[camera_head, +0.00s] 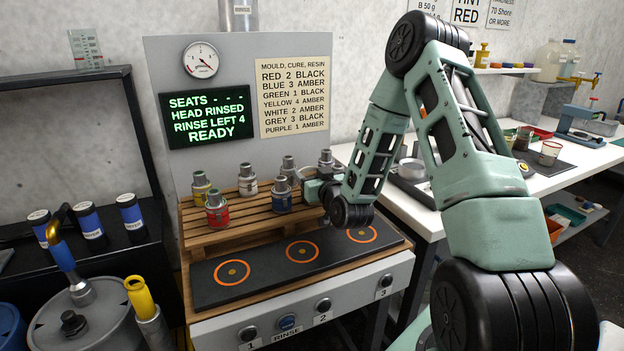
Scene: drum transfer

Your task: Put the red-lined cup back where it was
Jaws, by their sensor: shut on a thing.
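A clear cup with a reddish band (549,153) stands on the dark mat on the white bench at right; it looks like the red-lined cup. My gripper (302,178) is far to its left, low over the wooden pallet, its fingers partly hidden among small drums. It is shut on a small drum, seemingly the grey-topped one (289,167) behind the blue drum (282,196); the grip itself is hard to see. A red drum (217,209), a yellow drum (201,187) and a white drum (247,180) stand to the left on the pallet (215,236).
A black mat (222,293) with orange rings lies clear before the pallet. A green-lit display (208,117) reads READY. Another cup (523,139) stands near the reddish-banded one. A large grey drum (100,325) with a blue-handled tap stands at lower left.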

